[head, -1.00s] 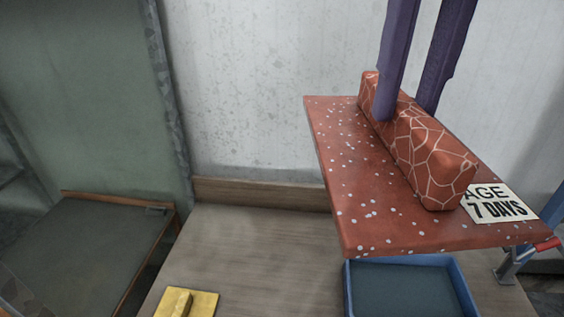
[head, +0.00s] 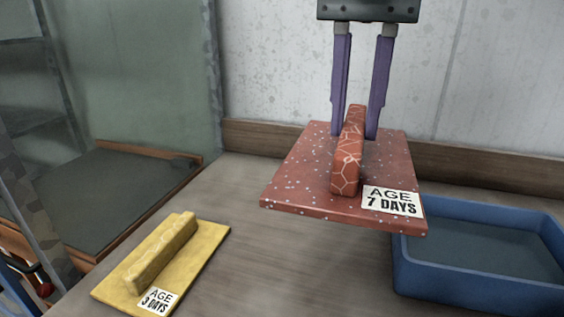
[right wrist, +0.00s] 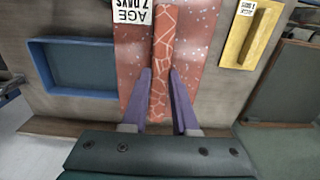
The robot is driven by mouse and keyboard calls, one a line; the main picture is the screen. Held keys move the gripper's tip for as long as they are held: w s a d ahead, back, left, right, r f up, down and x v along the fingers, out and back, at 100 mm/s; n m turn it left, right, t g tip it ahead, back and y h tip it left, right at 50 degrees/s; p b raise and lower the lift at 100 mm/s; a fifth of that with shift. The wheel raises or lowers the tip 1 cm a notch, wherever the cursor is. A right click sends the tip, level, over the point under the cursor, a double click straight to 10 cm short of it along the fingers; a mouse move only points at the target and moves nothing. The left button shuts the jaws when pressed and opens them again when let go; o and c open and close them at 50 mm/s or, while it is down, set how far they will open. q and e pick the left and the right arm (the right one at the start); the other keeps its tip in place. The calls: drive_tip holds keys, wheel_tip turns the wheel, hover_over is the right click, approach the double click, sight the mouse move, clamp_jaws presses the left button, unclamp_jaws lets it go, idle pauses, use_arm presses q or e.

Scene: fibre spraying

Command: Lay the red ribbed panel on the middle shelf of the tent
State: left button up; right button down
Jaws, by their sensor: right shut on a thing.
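The red ribbed panel (head: 305,175) is a speckled plate with a raised, crack-patterned rib (head: 347,165) and an "AGE 7 DAYS" label. My right gripper (head: 356,130) comes down from above with its purple fingers on either side of the rib, shut on it. The panel hangs above the workbench, roughly level. The panel shows again in the right wrist view (right wrist: 190,50), with the rib between the fingers (right wrist: 158,98). At the left is the tent (head: 135,70), with greenish clear walls and a dark shelf (head: 110,195). My left gripper is out of view.
A yellow ribbed panel (head: 205,245) labelled "AGE 3 DAYS" lies on the wooden bench (head: 265,270) at front left, between the tent and the red panel. A blue tray (head: 480,288) stands on the right. A wooden upstand (head: 270,138) runs along the wall behind.

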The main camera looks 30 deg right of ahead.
drive_tip(key=shift+f, duration=0.5)
wheel_tip(320, 180, down, 20)
drive_tip(key=b, duration=0.3)
drive_tip(key=shift+w+r, duration=0.1)
drive_tip(key=shift+r, duration=0.15)
drive_tip(key=c, duration=1.1)
unclamp_jaws()
drive_tip(key=shift+f, duration=0.15)
drive_tip(key=o, duration=0.4)
